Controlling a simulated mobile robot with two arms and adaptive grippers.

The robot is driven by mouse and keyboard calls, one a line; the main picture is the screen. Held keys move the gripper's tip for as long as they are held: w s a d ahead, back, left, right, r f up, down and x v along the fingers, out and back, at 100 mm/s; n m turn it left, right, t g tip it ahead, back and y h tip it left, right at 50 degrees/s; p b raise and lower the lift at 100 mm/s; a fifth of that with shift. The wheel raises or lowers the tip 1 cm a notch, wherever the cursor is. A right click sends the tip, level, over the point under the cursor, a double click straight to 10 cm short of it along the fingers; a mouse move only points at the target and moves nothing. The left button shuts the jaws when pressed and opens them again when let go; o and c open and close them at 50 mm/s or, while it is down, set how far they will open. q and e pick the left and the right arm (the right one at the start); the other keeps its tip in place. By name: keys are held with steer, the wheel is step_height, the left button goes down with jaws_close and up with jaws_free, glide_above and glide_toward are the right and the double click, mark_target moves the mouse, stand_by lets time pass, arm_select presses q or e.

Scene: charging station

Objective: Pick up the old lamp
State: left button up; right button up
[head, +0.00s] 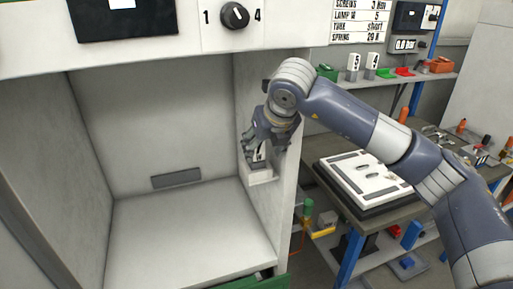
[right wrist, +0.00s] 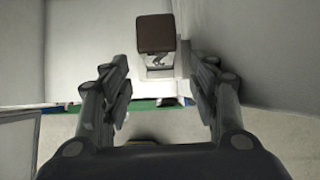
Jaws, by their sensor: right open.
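In the right wrist view, a dark brown block (right wrist: 157,33), which looks like the old lamp, stands by a white holder (right wrist: 166,86). In the head view the white holder (head: 260,177) sits low on the right inner wall of the booth. My right gripper (head: 262,148) is just above it, pointing down, and partly hides what is in it. In the right wrist view the two fingers of my gripper (right wrist: 158,75) are apart, with the block just past the tips. Contact cannot be told. My left gripper is not in view.
The booth has a pale floor (head: 180,240) and a dark slot (head: 176,178) in its back wall. A dial (head: 235,15) is on the panel above. To the right, a workbench holds a white board (head: 362,181), with a shelf of small parts (head: 405,72) behind.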

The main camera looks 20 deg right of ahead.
mark_target(257, 151)
steer(key=shift+w+a+p, duration=0.1)
steer(key=shift+w+p, duration=0.2)
steer(key=shift+w, duration=0.8)
steer(key=p+x, duration=0.1)
steer(key=x, duration=0.3)
steer(key=shift+p, duration=0.35)
steer(key=shift+w+f, duration=0.3)
steer(key=shift+f, duration=0.15)
steer(key=c, duration=1.2)
